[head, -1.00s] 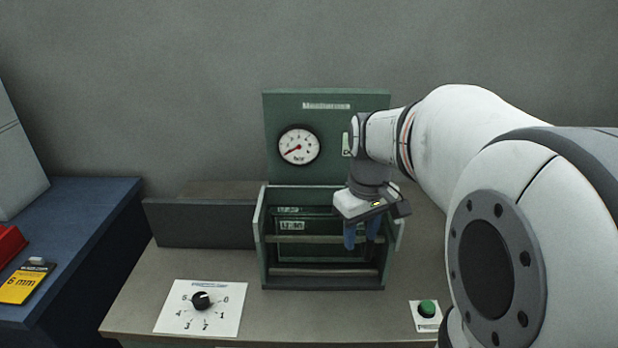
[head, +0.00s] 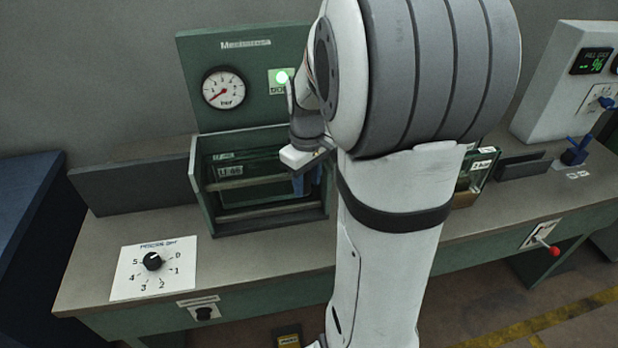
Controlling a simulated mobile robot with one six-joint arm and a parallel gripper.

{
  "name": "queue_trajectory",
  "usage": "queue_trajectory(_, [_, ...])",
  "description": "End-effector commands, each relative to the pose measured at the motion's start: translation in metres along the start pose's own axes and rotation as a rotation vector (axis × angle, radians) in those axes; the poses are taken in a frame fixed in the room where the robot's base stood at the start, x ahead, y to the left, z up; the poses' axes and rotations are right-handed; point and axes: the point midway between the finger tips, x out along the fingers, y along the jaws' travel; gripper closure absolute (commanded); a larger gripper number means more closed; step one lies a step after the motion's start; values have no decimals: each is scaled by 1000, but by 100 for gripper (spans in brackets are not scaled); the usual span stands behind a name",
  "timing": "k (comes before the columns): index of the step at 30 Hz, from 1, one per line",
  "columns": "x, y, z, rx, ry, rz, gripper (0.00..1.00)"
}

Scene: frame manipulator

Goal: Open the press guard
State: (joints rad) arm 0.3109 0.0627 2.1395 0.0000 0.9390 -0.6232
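The press (head: 245,125) is a green machine with a gauge on its upright back panel. The guard (head: 245,175) shows as a dark see-through panel in the green frame below, with a small label on it. A pale bar (head: 262,211) runs across the front of the frame. My gripper (head: 307,181) has blue fingers and hangs at the right side of the frame, close to the guard. My arm partly hides the gripper and the press's right side. I cannot tell whether the fingers touch the guard or bar, or hold anything.
A dial (head: 153,261) on a white card lies front left on the bench. A dark upright plate (head: 130,188) stands left of the press. At right are a grey display box (head: 565,85) and a red-knobbed lever (head: 553,251).

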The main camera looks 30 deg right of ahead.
Motion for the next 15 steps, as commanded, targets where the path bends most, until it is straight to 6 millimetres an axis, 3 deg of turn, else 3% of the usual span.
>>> queue_trajectory(4, [0, 0, 0, 1, 0, 0, 62])
queue_trajectory(15, [0, 0, 0, 2, 0, 0, 92])
